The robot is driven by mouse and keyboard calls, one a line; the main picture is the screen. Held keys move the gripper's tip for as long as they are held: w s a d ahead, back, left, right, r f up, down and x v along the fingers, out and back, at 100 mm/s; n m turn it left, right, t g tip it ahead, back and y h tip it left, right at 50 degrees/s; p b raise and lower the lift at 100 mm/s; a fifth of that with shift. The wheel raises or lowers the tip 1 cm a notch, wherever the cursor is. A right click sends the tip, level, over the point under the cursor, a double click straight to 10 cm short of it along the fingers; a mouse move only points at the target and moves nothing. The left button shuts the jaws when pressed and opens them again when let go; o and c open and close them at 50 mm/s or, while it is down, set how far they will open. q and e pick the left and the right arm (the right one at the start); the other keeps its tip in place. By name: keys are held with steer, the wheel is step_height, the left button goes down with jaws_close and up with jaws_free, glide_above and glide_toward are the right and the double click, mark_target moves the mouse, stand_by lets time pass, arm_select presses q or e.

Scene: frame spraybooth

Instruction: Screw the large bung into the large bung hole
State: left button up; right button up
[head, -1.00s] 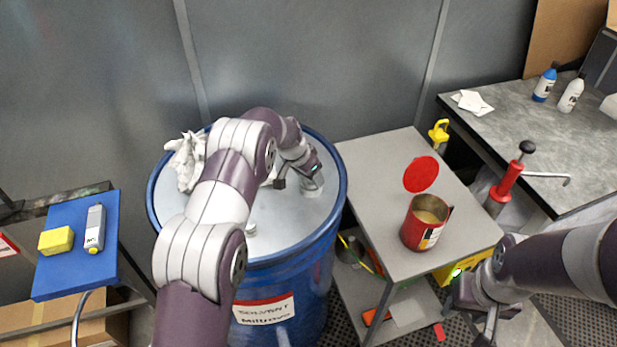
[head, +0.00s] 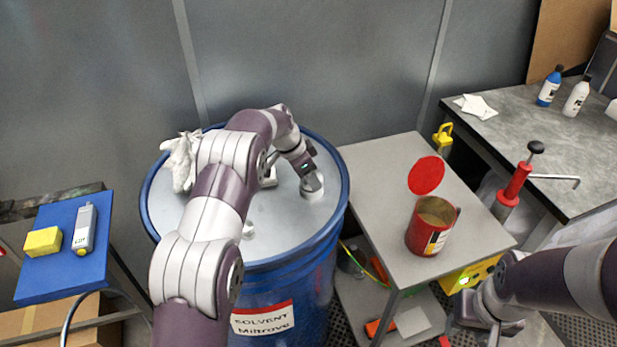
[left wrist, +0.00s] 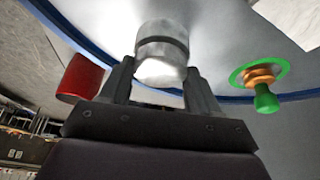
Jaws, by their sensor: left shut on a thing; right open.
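The blue drum (head: 262,285) stands at centre with a grey lid. My left gripper (head: 313,183) points down at the lid's right side. In the left wrist view its two fingers (left wrist: 160,92) are shut on a silver cylindrical bung (left wrist: 160,68). A dark band separates the gripped part from a pale cylinder beyond it, which looks like the large bung hole's neck (left wrist: 162,30). The bung seems in line with it; how far it is seated cannot be told. My right gripper (head: 484,335) is open and empty at lower right, apart from the drum.
A white rag (head: 181,162) lies on the lid's left. A green-and-orange fitting (left wrist: 262,85) shows near the rim in the wrist view. An open red can (head: 432,228) stands on the grey cart (head: 375,165). A blue shelf (head: 55,280) is at left.

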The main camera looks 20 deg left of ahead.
arm_select(q)
steer(key=shift+r, duration=0.1)
steer(key=o, duration=1)
steer(key=shift+w+d, duration=0.1)
steer(key=shift+c, duration=0.2)
